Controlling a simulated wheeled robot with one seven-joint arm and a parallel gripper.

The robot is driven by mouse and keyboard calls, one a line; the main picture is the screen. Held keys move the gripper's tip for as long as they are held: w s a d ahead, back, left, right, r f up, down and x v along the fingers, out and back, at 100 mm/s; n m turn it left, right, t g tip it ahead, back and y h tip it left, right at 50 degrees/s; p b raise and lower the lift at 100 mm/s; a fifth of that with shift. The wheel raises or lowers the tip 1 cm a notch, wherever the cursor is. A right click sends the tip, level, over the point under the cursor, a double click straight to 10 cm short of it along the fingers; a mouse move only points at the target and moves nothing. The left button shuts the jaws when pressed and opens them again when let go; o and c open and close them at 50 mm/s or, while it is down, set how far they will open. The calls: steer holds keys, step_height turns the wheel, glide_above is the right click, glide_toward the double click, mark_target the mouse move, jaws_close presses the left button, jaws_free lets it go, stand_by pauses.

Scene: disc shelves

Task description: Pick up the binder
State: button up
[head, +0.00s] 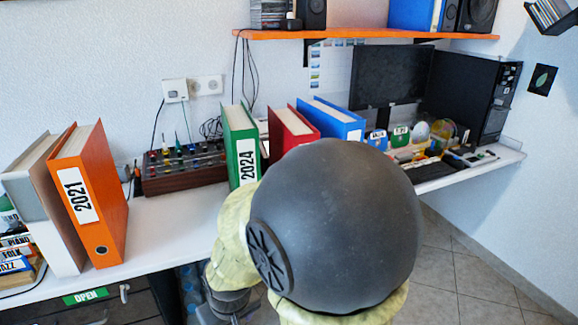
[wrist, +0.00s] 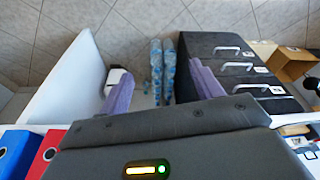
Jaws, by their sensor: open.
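Several binders stand on the white desk. An orange binder (head: 88,200) labelled 2021 is at the left, beside a grey-and-white binder (head: 38,185). A green binder (head: 240,145) labelled 2024, a red binder (head: 290,127) and a blue binder (head: 335,118) stand at the middle, partly hidden by my arm. In the wrist view, a blue binder (wrist: 14,150) and a red binder (wrist: 46,148) show at the lower left. My gripper (wrist: 162,88) is open and empty, its purple fingers apart above the floor by the desk front. In the head view my arm mostly hides it.
A mixer box (head: 185,170) stands between the orange and green binders. A monitor (head: 390,75) and a computer tower (head: 468,95) are at the right. An orange shelf (head: 370,35) hangs above. Dark drawers (wrist: 235,65) and bottles (wrist: 162,60) are below the desk.

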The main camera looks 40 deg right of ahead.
steer(key=o, duration=0.4)
steer(key=w+d+p, duration=0.2)
steer(key=w+d+r+t+p, duration=0.1)
steer(key=w+d, duration=0.1)
steer(key=d, duration=0.1)
steer(key=w+d+t+h+p, duration=0.1)
steer(key=w+d+p, duration=0.1)
steer(key=shift+w+d+r+p, duration=0.1)
steer(key=shift+d+r+p, duration=0.15)
steer(key=shift+r+p, duration=0.1)
steer(key=w+d+r+t+p, duration=0.2)
steer(key=w+d+t+p, duration=0.2)
steer(key=d+p, duration=0.3)
steer(key=s+d+r+m+t+h+p, duration=0.1)
steer(key=s+d+r+t+p, duration=0.1)
steer(key=d+r+p, duration=0.1)
steer(key=s+d+r+m+t+h+p, duration=0.1)
steer(key=s+d+r+t+h+p, duration=0.1)
steer(key=d, duration=0.4)
steer(key=s+d+r+m+t+h+p, duration=0.1)
steer(key=s+d+r+t+p, duration=0.1)
steer(key=d+r+t+p, duration=0.2)
steer(key=shift+s+d+r+m+h+p, duration=0.1)
steer(key=shift+s+r+m+h+p, duration=0.1)
steer(key=shift+r+p, duration=0.2)
steer(key=shift+s+d+r+m+h+p, duration=0.15)
steer(key=shift+r+m+h+p, duration=0.1)
steer(key=shift+r, duration=0.25)
steer(key=shift+w+f, duration=0.1)
